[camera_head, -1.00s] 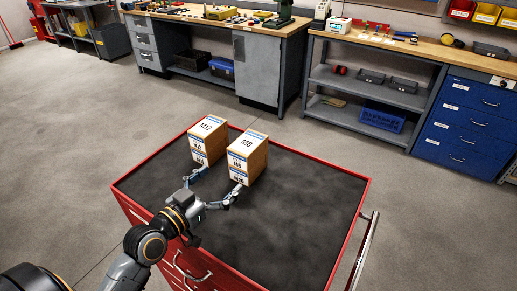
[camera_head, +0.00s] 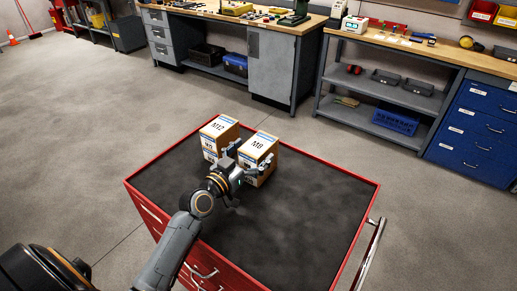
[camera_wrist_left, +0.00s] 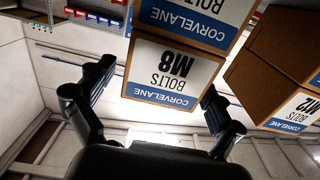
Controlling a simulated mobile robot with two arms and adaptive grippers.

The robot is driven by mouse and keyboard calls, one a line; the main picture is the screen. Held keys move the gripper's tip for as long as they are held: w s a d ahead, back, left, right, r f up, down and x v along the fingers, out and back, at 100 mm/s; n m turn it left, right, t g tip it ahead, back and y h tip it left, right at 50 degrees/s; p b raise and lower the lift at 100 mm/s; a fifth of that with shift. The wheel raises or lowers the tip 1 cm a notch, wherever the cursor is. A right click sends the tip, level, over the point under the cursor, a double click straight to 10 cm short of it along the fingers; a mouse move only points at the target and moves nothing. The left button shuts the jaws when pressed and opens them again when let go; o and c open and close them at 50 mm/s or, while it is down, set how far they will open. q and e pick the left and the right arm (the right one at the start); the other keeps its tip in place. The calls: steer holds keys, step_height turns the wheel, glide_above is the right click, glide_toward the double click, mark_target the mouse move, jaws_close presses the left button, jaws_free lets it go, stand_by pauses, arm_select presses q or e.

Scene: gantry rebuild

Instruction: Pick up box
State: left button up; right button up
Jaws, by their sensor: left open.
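Two short stacks of cardboard boxes stand side by side on a dark-topped red cabinet (camera_head: 300,215). The upper right box (camera_head: 258,145), labelled M8, also shows in the left wrist view (camera_wrist_left: 170,72), upside down. The upper left box (camera_head: 219,128) is labelled M12. My left gripper (camera_head: 246,160) is at the near side of the M8 stack. In the left wrist view my left gripper (camera_wrist_left: 157,85) is open, its fingers on either side of the upper M8 box. Contact cannot be told. My right gripper does not show.
The cabinet has a raised red rim and a side handle (camera_head: 367,255). Its top is bare to the right of the boxes. A workbench (camera_head: 240,18) and a shelf bench (camera_head: 390,95) stand beyond open floor. A blue drawer unit (camera_head: 475,130) is at the right.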

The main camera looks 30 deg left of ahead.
mark_target(259, 146)
arm_select(q)
steer(key=shift+w+d+f, duration=0.1)
steer(key=shift+w, duration=0.7)
steer(key=shift+w+d+f, duration=0.1)
steer(key=shift+w, duration=0.65)
steer(key=shift+s+r, duration=0.1)
steer(key=shift+s, duration=0.05)
steer(key=shift+c, duration=0.9)
steer(key=c, duration=1.4)
steer(key=shift+c, duration=0.4)
steer(key=shift+r, duration=0.15)
